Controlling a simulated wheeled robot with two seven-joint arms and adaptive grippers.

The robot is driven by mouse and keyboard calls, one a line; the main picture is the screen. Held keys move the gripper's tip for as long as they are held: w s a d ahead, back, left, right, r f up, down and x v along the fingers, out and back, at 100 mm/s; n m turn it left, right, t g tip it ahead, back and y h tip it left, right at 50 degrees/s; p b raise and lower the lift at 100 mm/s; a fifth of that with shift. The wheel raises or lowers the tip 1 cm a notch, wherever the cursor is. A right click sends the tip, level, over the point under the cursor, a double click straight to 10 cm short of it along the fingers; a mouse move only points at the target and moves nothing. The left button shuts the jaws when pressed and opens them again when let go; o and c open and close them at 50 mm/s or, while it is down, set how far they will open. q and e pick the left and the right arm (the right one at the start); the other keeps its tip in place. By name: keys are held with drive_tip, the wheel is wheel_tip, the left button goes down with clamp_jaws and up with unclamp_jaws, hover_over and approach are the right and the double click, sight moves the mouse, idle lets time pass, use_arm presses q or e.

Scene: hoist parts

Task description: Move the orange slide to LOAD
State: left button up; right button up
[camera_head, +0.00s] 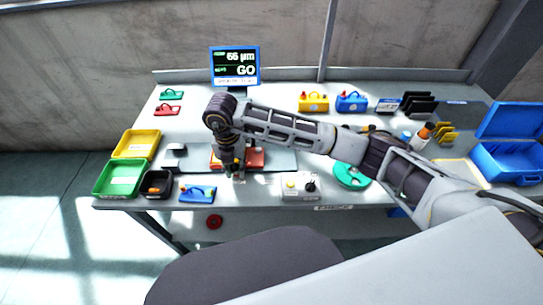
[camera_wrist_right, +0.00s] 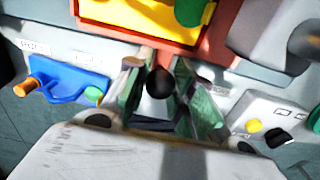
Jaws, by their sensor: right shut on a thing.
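The orange slide (camera_head: 252,158) sits on the grey plate in the middle of the bench, partly hidden by my right arm. In the right wrist view its orange-red frame (camera_wrist_right: 231,30) surrounds a yellow panel (camera_wrist_right: 150,14). My right gripper (camera_head: 236,178) points down at the slide's front edge. In the wrist view its fingers (camera_wrist_right: 158,95) are closed around a black knob (camera_wrist_right: 160,82) in front of the orange frame. Whether the knob joins the slide is hidden. I cannot read a LOAD mark. My left gripper is not in view.
A blue handled block (camera_head: 197,194) lies left of the gripper, and a light control box (camera_head: 299,186) lies right. Green (camera_head: 119,178) and yellow (camera_head: 136,144) trays stand at the left. A monitor (camera_head: 235,66) reading GO stands behind. A blue case (camera_head: 510,160) stands far right.

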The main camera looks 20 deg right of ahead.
drive_tip(key=a, duration=0.1)
drive_tip(key=a+r, duration=0.1)
drive_tip(key=shift+w+a+r+y, duration=0.15)
drive_tip(key=shift+w+a+y, duration=0.05)
drive_tip(key=shift+a+y, duration=0.1)
drive_tip(key=shift+w+a+b, duration=0.1)
drive_tip(key=shift+a+b, duration=0.2)
drive_tip(key=shift+b, duration=0.05)
drive_tip(key=a, duration=0.1)
drive_tip(key=w+a, duration=0.1)
drive_tip(key=a, duration=0.1)
drive_tip(key=w+a+f, duration=0.1)
drive_tip(key=a, duration=0.1)
drive_tip(key=shift+a+b, duration=0.15)
drive_tip(key=shift+b, duration=0.15)
drive_tip(key=shift+s+a, duration=0.1)
drive_tip(key=shift+a, duration=0.25)
drive_tip(key=shift+f, duration=0.1)
drive_tip(key=shift+d, duration=0.1)
